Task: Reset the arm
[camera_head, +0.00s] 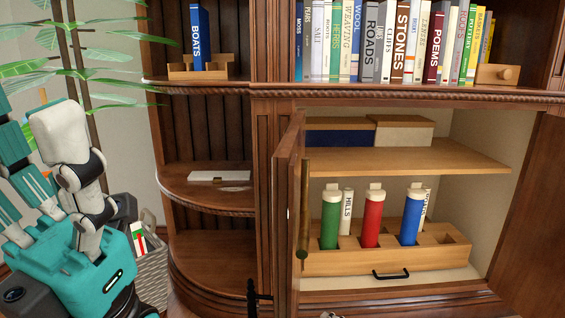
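A teal and white arm of mine (75,160) is folded up at the left edge. My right arm is not clearly in view. No gripper is on that handle.
A wooden rack (345,262) with green, red and blue tubes stands inside the cabinet. Books (400,45) line the upper shelf. Rounded side shelves (210,200), a leafy plant (80,70) and a basket (153,275) are near my arm.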

